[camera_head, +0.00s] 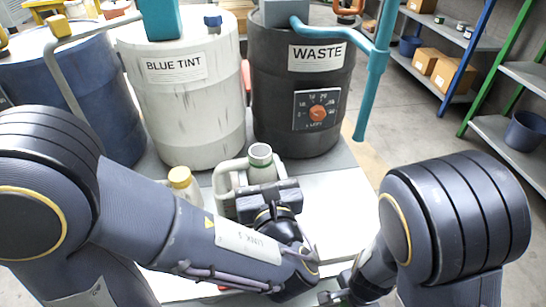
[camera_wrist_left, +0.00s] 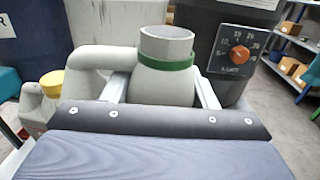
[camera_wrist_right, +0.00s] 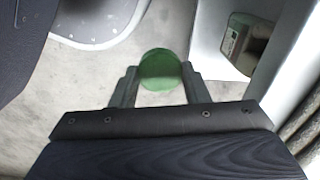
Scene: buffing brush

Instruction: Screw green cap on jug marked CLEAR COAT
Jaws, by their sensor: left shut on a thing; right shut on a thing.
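A grey jug (camera_head: 227,178) with an open neck (camera_head: 260,152) and a green collar stands upright on the white table. My left gripper (camera_head: 268,187) is shut on this jug, its fingers on both sides below the neck, as the left wrist view shows the jug (camera_wrist_left: 163,82). Its label cannot be read here. The green cap (camera_wrist_right: 161,70) is between the fingertips of my right gripper (camera_wrist_right: 160,84), which is shut on it. The right gripper is low at the bottom edge of the head view, apart from the jug, and the cap is hidden there.
A jug with a yellow cap (camera_head: 180,177) stands left of the grey jug. Behind stand a BLUE TINT drum (camera_head: 190,110), a black WASTE drum (camera_head: 300,125) and a blue drum (camera_head: 85,80). The white table (camera_head: 340,205) is clear right of the jug.

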